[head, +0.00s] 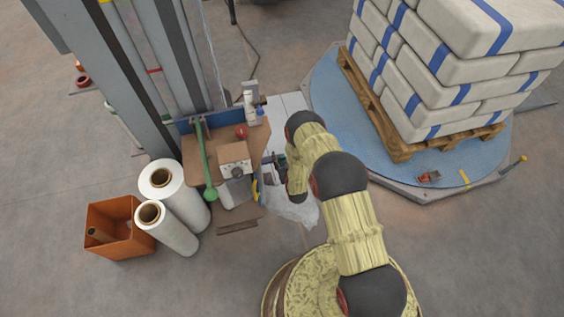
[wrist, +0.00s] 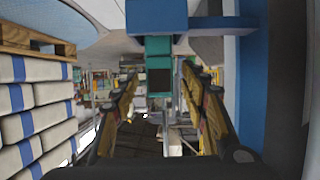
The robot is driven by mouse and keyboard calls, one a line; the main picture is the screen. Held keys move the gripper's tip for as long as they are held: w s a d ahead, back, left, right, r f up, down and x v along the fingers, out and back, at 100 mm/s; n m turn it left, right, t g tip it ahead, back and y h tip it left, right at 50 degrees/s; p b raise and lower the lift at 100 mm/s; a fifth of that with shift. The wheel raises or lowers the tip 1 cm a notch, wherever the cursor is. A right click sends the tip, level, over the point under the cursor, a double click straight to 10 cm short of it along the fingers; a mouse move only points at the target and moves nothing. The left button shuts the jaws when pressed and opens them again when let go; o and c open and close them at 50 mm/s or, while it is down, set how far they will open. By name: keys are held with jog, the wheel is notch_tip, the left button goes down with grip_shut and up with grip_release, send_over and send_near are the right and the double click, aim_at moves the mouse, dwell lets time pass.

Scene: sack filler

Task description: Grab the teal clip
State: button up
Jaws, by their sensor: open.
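The teal clip (wrist: 158,47) shows in the wrist view at top centre, with a dark square patch at its lower end. It joins or sits against a blue block (wrist: 157,17). My gripper (wrist: 159,80) is open, one finger on each side of the clip's line in the picture. I see no clear contact between the fingers and the clip, and the depth between them is hard to judge. In the head view my gripper (head: 281,163) is beside the right edge of the brown worktop, largely hidden by my arm. I cannot make out the clip there.
The brown worktop (head: 172,166) carries a green lever (head: 206,163), a red ball (head: 241,132) and a small box (head: 235,157). A pallet (head: 395,147) of white sacks (head: 437,60) stands right. White film rolls (head: 160,180) and an orange bin (head: 119,243) are left.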

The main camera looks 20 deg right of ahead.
jog(key=shift+c, duration=0.9)
grip_shut()
jog(key=shift+r, duration=0.15)
